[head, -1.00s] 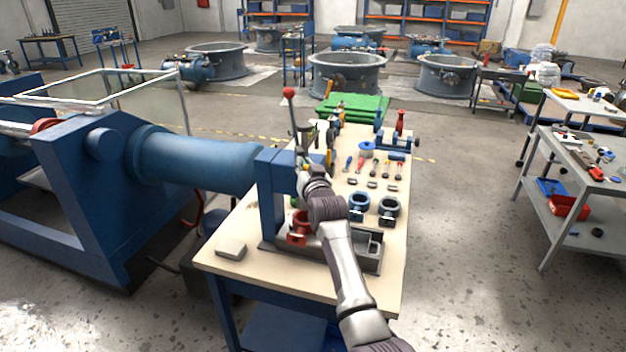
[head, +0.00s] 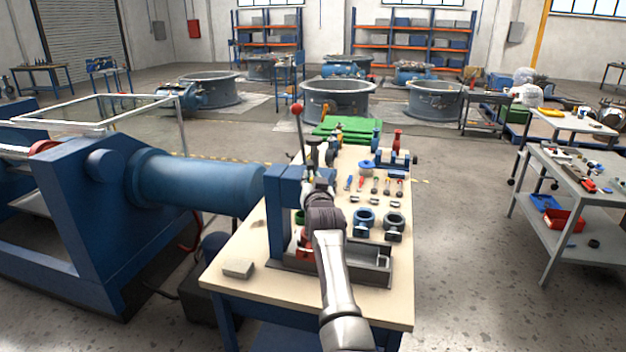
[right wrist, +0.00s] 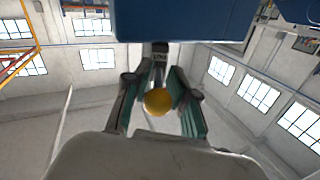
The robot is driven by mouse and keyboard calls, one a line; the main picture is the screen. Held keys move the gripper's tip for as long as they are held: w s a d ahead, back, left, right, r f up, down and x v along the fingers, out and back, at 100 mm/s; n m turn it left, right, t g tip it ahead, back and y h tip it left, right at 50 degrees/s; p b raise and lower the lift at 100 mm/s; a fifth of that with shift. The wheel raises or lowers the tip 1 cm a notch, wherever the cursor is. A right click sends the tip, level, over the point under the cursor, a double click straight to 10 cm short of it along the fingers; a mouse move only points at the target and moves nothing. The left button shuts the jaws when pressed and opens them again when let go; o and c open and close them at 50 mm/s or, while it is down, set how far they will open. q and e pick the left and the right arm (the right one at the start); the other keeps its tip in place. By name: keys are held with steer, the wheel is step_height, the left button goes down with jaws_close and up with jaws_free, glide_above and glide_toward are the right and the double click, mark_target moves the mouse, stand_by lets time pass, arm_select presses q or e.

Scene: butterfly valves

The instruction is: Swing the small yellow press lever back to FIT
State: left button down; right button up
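The small yellow press lever shows in the right wrist view as a round yellow knob (right wrist: 158,102). It sits between the teal-padded fingers of my right gripper (right wrist: 160,90), and both pads appear to touch its sides. A small label plate (right wrist: 160,48) lies just beyond the knob, too small to read surely. In the head view my right gripper (head: 319,184) is at the blue press (head: 287,215) on the bench, and the yellow knob is hidden there. My left gripper is not in view.
A tall lever with a red ball (head: 297,108) stands upright at the press. A big blue machine (head: 90,220) stands left; a grey cart (head: 560,190) stands right.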

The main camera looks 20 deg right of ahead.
mark_target(312, 176)
steer(key=shift+o, duration=0.4)
steer(key=shift+r, duration=0.25)
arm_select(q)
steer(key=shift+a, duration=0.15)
arm_select(e)
step_height(312, 176, up, 10)
steer(key=shift+f, duration=0.15)
